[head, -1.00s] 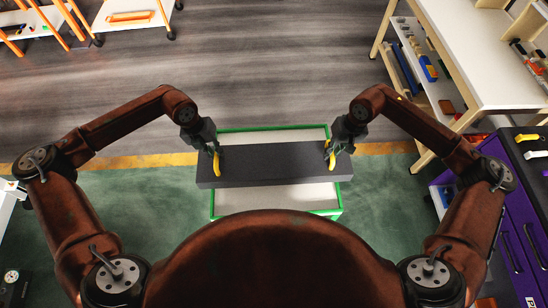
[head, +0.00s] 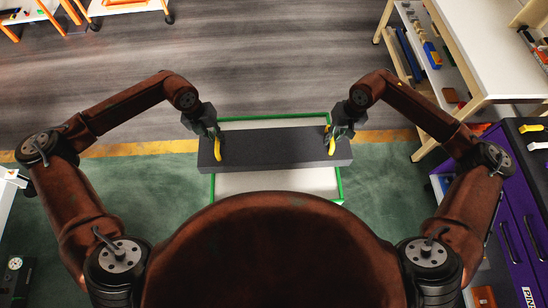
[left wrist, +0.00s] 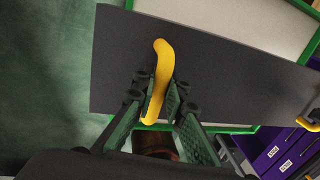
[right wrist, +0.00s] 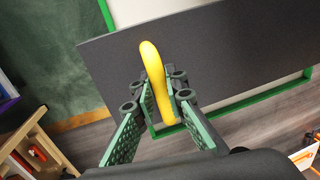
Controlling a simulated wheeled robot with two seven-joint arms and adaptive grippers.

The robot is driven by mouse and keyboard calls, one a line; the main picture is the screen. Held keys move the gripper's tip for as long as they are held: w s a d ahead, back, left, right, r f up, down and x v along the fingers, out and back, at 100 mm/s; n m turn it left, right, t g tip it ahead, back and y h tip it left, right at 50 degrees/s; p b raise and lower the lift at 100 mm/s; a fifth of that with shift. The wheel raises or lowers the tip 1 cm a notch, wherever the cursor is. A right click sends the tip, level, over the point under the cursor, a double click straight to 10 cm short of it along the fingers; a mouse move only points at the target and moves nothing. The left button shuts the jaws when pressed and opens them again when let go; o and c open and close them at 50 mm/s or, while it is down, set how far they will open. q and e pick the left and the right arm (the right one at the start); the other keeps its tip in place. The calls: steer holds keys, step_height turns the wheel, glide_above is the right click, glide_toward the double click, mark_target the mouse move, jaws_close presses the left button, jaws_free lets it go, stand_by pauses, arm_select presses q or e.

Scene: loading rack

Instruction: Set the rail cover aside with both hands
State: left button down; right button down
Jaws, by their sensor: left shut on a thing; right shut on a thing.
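The rail cover (head: 274,150) is a long dark grey slab with a yellow handle near each end. It lies crosswise over a green-framed pale rack (head: 270,184) and sticks out past both its sides. I cannot tell whether it touches the rack. My left gripper (head: 215,142) is shut on the left yellow handle (left wrist: 162,62), which shows between the fingers in the left wrist view. My right gripper (head: 333,140) is shut on the right yellow handle (right wrist: 152,65), which shows between the fingers in the right wrist view.
A pale workbench (head: 490,50) with a loaded lower shelf stands at the upper right. A purple drawer cabinet (head: 520,200) stands at the right. Orange-framed white carts (head: 125,8) are at the upper left. Grey floor beyond the rack is clear.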

arm_select(q)
steer(key=shift+f, duration=0.25)
arm_select(e)
steer(key=shift+d+f, duration=0.1)
steer(key=shift+f, duration=0.15)
arm_select(q)
steer(key=shift+f, duration=0.65)
arm_select(e)
steer(key=shift+f, duration=0.7)
arm_select(q)
steer(key=shift+f, duration=0.6)
arm_select(e)
steer(key=shift+f, duration=0.6)
arm_select(q)
steer(key=c, duration=2.4)
jaws_free()
steer(key=shift+f, duration=0.2)
arm_select(e)
steer(key=c, duration=2.4)
jaws_free()
steer(key=shift+f, duration=0.15)
arm_select(q)
steer(key=o, duration=0.4)
arm_select(e)
steer(key=o, duration=0.4)
arm_select(q)
steer(key=shift+o, duration=0.2)
arm_select(e)
steer(key=shift+o, duration=0.2)
